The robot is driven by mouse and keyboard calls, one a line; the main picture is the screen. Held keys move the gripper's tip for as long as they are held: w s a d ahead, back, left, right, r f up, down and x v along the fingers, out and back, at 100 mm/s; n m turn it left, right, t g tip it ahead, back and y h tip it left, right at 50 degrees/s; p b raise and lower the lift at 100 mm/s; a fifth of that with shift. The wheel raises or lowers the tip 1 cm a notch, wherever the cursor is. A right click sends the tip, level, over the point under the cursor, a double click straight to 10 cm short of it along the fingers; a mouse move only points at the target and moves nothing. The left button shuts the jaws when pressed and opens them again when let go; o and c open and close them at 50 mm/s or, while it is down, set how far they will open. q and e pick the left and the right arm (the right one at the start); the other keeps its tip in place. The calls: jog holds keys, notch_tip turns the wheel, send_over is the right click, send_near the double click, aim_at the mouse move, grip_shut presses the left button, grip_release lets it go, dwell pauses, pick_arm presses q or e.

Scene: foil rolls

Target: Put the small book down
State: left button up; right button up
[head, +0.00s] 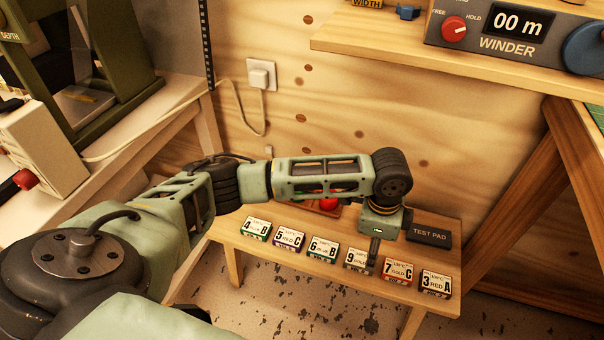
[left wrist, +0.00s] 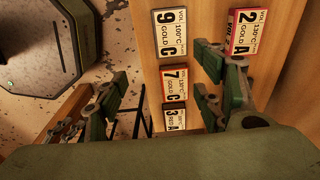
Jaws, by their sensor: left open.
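Several small labelled books lie apart in a row on a low wooden bench (head: 222,228). They read 4 B (head: 256,229), 5 C (head: 289,239), 6 B (head: 323,248), 9 (head: 355,258), 7 C (head: 398,271) and 3 A (head: 434,283). My left gripper (head: 374,252) points down over the bench by the 9 book and partly covers it. In the left wrist view its jaws (left wrist: 162,72) are apart with nothing held. That view also shows the 9 C book (left wrist: 168,33), the 7 C book (left wrist: 174,84), and a 2 A book (left wrist: 246,32) beside the right finger. My right gripper is out of view.
A dark test pad (head: 430,232) lies at the bench's back right. A red round part (head: 328,204) shows behind my left arm. A shelf with the winder panel (head: 505,38) hangs above right. A green press frame (head: 110,90) stands on the left table.

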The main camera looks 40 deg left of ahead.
pick_arm(q)
jog(key=s+d+f+n+t+h, duration=0.2)
jog(key=s+d+f+n+h, duration=0.15)
jog(key=s+d+f, duration=0.4)
jog(key=s+a+f+n+y, duration=0.2)
jog(key=s+a+f+n, duration=0.1)
jog(key=s+a, duration=0.4)
jog(key=s+a+f+n+y, duration=0.2)
jog(key=s+a+f+n, duration=0.1)
jog(key=s+a+n, duration=0.3)
jog(key=s+a, duration=0.1)
jog(key=a, duration=0.1)
jog(key=shift+a+f+t, duration=0.35)
jog(key=shift+f+t, duration=0.05)
